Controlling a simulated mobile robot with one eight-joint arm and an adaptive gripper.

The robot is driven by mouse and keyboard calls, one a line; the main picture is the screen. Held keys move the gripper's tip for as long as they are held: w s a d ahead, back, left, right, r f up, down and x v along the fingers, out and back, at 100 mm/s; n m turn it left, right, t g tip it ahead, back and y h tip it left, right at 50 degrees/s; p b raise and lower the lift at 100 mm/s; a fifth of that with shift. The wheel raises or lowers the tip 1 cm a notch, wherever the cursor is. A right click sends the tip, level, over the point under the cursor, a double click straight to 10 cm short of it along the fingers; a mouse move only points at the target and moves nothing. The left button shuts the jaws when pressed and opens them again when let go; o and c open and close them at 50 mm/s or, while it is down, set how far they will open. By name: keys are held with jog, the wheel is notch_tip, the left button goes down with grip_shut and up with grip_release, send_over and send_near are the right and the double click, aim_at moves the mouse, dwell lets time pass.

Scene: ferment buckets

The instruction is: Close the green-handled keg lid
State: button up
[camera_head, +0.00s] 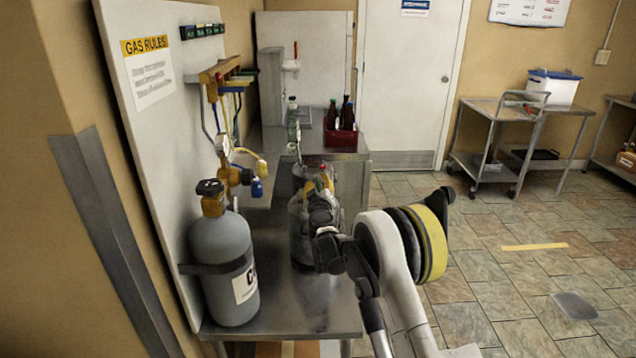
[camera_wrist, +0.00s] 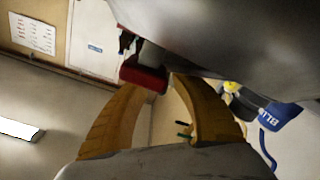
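In the head view, a grey metal keg (camera_head: 299,238) stands on the steel bench, partly hidden behind my arm. A thin grey bar rises from its top, in line with a pale green item (camera_head: 293,126); I cannot tell whether that is the lid's green handle or something behind it. My gripper (camera_head: 322,183) is at the keg's top, its fingers small and partly hidden. In the wrist view, its two orange-yellow fingers (camera_wrist: 161,86) are apart with nothing seen between them. A large grey surface (camera_wrist: 225,35) lies just beyond the tips; contact is unclear.
A grey gas cylinder (camera_head: 224,268) is strapped left of the keg. Yellow (camera_head: 262,169) and blue (camera_head: 257,187) hose connectors hang near the keg. A red crate of bottles (camera_head: 340,139) stands behind on a counter. The tiled floor (camera_head: 500,290) to the right is open.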

jog(key=s, duration=1.1)
jog(key=shift+s+a, duration=0.15)
jog(key=shift+s, duration=0.1)
